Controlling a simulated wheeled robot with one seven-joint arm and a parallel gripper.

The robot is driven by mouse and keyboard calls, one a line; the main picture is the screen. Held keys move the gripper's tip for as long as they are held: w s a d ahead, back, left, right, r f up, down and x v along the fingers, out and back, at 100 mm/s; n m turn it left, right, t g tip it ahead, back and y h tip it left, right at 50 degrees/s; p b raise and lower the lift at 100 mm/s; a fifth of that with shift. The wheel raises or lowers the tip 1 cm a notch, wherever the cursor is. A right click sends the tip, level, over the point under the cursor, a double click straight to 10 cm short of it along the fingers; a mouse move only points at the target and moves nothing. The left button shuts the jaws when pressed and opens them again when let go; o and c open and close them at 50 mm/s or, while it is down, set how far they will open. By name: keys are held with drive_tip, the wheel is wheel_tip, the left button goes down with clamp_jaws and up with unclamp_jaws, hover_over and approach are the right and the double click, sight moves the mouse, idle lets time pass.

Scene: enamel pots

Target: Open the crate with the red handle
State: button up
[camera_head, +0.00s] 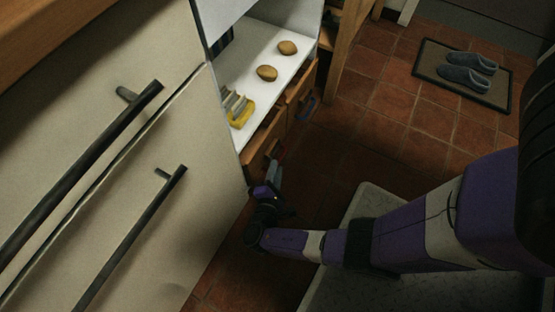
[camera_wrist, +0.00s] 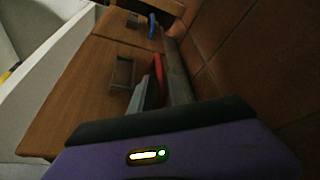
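The crate with the red handle has a wooden front (camera_head: 258,147) under the white shelf; its front fills the left of the wrist view (camera_wrist: 75,100). It looks closed, about level with its neighbour. The red handle (camera_wrist: 158,70) stands out from the front near its right edge; a little red also shows in the head view (camera_head: 279,153). My gripper (camera_head: 271,172) is at this handle. In the wrist view its two grey fingers (camera_wrist: 162,85) lie on either side of the red handle. I cannot tell whether they touch or grip it; their tips are partly hidden.
A second wooden crate (camera_head: 300,87) with a blue handle (camera_head: 308,106) is just beyond. The white shelf (camera_head: 262,42) above holds two brown round things and a yellow item (camera_head: 241,112). A pale cabinet (camera_head: 130,130) with dark bars stands left. Tiled floor (camera_head: 375,85) is open to the right.

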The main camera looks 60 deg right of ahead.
drive_tip(key=shift+b+x, duration=0.45)
drive_tip(key=shift+x, duration=1.6)
drive_tip(key=shift+c, duration=0.4)
clamp_jaws()
